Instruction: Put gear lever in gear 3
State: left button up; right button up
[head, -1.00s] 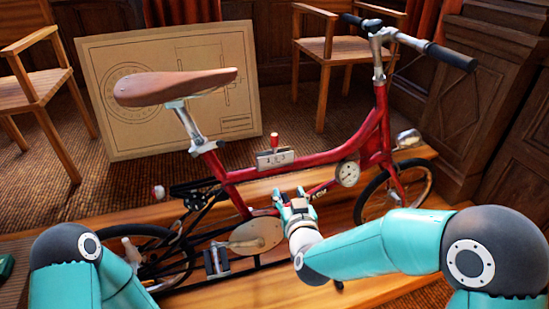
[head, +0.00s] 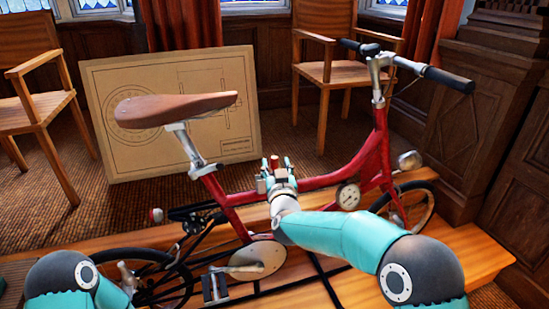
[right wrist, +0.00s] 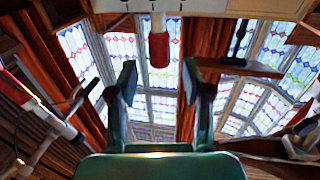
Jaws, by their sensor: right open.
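The gear lever's red knob (head: 274,162) shows just above my right gripper (head: 276,173) on the red bicycle's top tube. In the right wrist view the knob (right wrist: 159,48) hangs from a pale plate (right wrist: 185,5) at the top edge, centred between the two spread fingers (right wrist: 158,80) and slightly beyond their tips. The right gripper is open and does not grip the knob. The gripper hides most of the gear plate in the head view, so I cannot tell which gear the lever is in. Only my left arm's elbow shows at lower left; its gripper is out of view.
The red bicycle (head: 330,181) stands on a wooden platform (head: 455,255). Its saddle (head: 175,108) is left of the lever and its handlebar (head: 449,79) is at upper right. A drawing board (head: 150,150) and wooden chairs (head: 327,72) stand behind.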

aim_at(275, 161)
jog(key=shift+w+a, duration=0.2)
jog(key=shift+w, duration=1.7)
grip_shut()
